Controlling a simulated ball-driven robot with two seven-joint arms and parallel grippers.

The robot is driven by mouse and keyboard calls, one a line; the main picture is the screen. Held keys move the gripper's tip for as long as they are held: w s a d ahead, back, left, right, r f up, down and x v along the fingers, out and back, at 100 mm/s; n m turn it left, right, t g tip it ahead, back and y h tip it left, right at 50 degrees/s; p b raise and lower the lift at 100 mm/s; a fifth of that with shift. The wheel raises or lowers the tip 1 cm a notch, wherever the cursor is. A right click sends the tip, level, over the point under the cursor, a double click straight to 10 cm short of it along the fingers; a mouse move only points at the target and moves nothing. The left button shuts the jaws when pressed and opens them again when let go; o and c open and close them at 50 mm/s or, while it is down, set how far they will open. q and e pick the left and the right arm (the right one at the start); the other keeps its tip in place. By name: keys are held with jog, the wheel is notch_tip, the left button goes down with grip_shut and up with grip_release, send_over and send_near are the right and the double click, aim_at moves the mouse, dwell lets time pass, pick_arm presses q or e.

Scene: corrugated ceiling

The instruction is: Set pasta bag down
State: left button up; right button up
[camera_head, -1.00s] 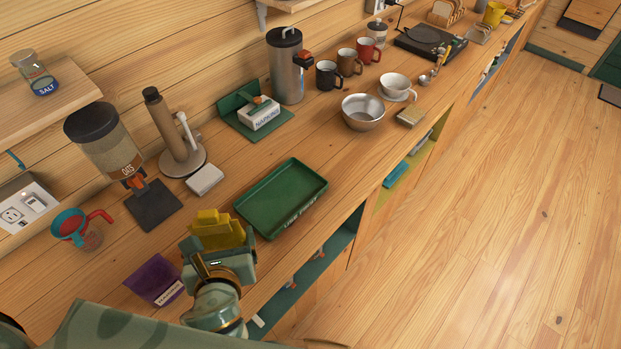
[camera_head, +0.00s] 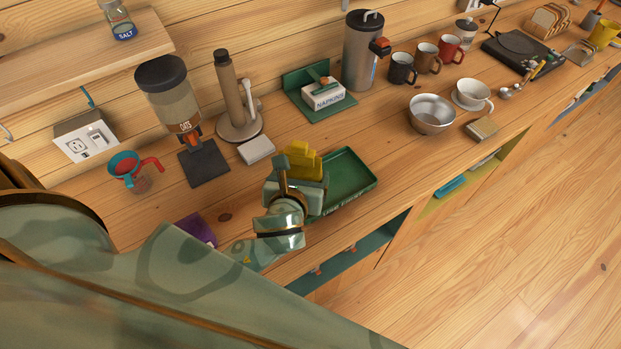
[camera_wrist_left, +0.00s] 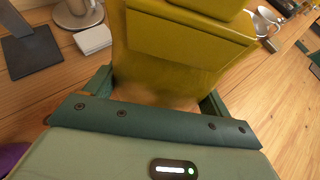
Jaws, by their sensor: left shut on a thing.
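The yellow pasta bag (camera_head: 303,159) is held by my left gripper (camera_head: 299,181), whose jaws are shut on it. In the head view the bag covers the left end of the green tray (camera_head: 349,181). I cannot tell whether it touches the tray or hangs above it. In the left wrist view the bag (camera_wrist_left: 180,48) stands between the two dark green fingers and fills the upper middle. The fingertips are hidden behind the bag and hand in the head view. My right gripper is not in view.
A white block (camera_head: 257,149), the oats dispenser (camera_head: 174,105) and the napkin box (camera_head: 323,96) stand behind. A purple box (camera_head: 197,229) is partly hidden by my arm. A steel bowl (camera_head: 432,113) stands right of the tray, with bare counter between.

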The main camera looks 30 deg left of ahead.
pick_arm(q)
jog(key=w+f+b, duration=0.1)
jog(key=w+f, duration=0.1)
jog(key=f, duration=0.1)
jog(key=w+f+b, duration=0.1)
jog(key=w+f, duration=0.1)
jog(key=f, duration=0.1)
jog(key=w+a+f+b, duration=0.1)
jog(key=w+f, duration=0.1)
jog(key=f, duration=0.1)
jog(key=shift+f, duration=0.35)
jog(key=shift+r, duration=0.1)
jog(key=o, duration=1.1)
jog(key=p+v, duration=0.1)
jog(key=v, duration=1.1)
jog(key=shift+p, duration=0.35)
